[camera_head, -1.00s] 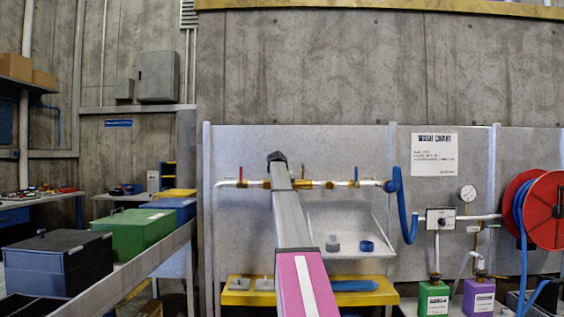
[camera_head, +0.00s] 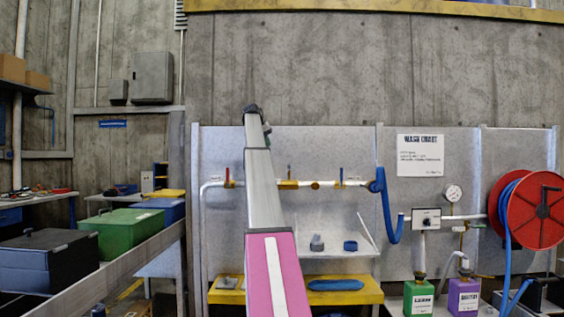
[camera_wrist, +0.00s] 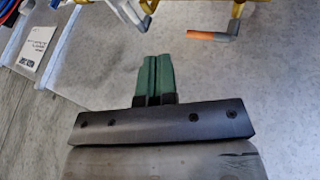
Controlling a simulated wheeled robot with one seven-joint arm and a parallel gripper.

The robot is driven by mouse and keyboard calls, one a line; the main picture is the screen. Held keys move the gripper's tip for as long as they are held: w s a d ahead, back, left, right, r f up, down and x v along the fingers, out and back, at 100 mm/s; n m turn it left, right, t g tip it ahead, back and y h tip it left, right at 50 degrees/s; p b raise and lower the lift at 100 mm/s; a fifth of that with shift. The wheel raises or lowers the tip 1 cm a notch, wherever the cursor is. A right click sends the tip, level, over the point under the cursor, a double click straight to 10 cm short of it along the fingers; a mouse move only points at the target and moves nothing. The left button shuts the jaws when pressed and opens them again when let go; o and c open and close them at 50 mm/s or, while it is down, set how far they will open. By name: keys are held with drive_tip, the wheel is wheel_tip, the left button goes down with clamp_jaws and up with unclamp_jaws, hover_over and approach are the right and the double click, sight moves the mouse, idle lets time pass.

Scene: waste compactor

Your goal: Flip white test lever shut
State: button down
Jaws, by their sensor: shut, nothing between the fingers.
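My gripper (camera_wrist: 152,80) is shut and empty, its green fingers together in the wrist view. In the head view its dark end (camera_head: 252,110) is raised in front of the grey panel, above the pipe. A pale, whitish handle (camera_wrist: 125,11) shows at the top edge of the wrist view by a brass fitting; I cannot tell for sure that it is the white test lever. In the head view a brass valve (camera_head: 315,185) sits mid-pipe, but no white lever can be made out there. The fingers are apart from all levers.
An orange-tipped lever (camera_wrist: 207,36) hangs near the fingers in the wrist view. The pipe also carries a red lever (camera_head: 227,174) and a blue lever (camera_head: 341,175). A blue hose (camera_head: 385,205) hangs at the right. A metal shelf (camera_head: 337,246) juts out below.

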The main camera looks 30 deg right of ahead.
approach(289, 167)
wheel_tip(289, 167, down, 4)
drive_tip(key=a, duration=0.3)
drive_tip(key=d, duration=0.1)
drive_tip(key=s+d, duration=0.1)
drive_tip(key=d, duration=0.2)
drive_tip(key=shift+s+f, duration=0.3)
drive_tip(key=shift+s, duration=0.05)
drive_tip(key=shift+s+d+n, duration=0.1)
drive_tip(key=shift+s+n, duration=0.1)
drive_tip(key=shift+n, duration=0.2)
drive_tip(key=s+d+n+t+y, duration=0.1)
drive_tip(key=d+n+t+y, duration=0.4)
drive_tip(key=n, duration=0.9)
drive_tip(key=shift+s+d+n+t+y, duration=0.35)
drive_tip(key=shift+d+y, duration=0.25)
drive_tip(key=shift+d, duration=0.95)
drive_tip(key=shift+w+d, duration=0.15)
